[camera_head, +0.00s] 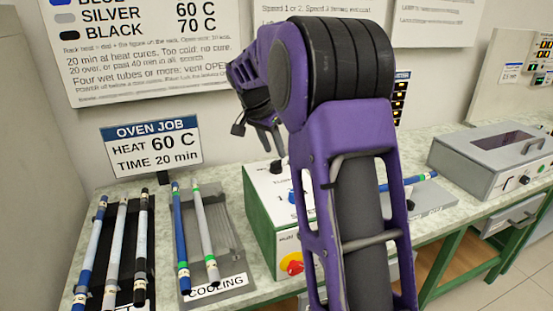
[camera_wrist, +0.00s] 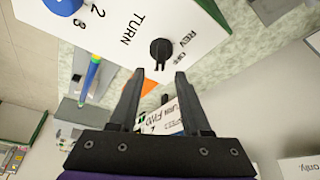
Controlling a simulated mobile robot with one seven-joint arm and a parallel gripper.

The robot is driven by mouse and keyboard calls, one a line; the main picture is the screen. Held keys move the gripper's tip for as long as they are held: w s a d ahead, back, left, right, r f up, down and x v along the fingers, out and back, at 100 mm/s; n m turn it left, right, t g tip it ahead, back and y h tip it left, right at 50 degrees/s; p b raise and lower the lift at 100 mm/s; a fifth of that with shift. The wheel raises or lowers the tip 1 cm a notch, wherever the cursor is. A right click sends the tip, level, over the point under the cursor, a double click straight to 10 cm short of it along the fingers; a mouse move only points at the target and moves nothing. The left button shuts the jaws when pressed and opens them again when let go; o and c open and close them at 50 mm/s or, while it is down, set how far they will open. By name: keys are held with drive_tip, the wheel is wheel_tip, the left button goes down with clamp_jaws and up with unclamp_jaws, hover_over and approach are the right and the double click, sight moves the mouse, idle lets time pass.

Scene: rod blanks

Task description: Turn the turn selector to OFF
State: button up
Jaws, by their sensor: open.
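The turn selector (camera_wrist: 161,50) is a small black knob on the white top of a box, in the wrist view. The labels REV and OFF show to its right and TURN to its left. Its narrow end points down in the picture, not squarely at OFF or REV. My gripper (camera_wrist: 156,74) is open and empty, with its fingertips apart just below the knob in the picture; I cannot tell if they touch it. In the head view my gripper (camera_head: 266,149) hangs over the far end of the green and white box (camera_head: 262,229), which my arm partly hides.
A blue knob (camera_head: 291,197) sits on the same box. A red button (camera_head: 291,264) is on its front. Rods lie on the cooling mat (camera_head: 228,245) and a dark rack at left. A grey lidded case (camera_head: 485,164) stands at right. A printed card (camera_wrist: 165,120) shows beyond my fingers.

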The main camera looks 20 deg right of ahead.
sight(278, 160)
drive_tip(key=shift+x, duration=1.9)
clamp_jaws()
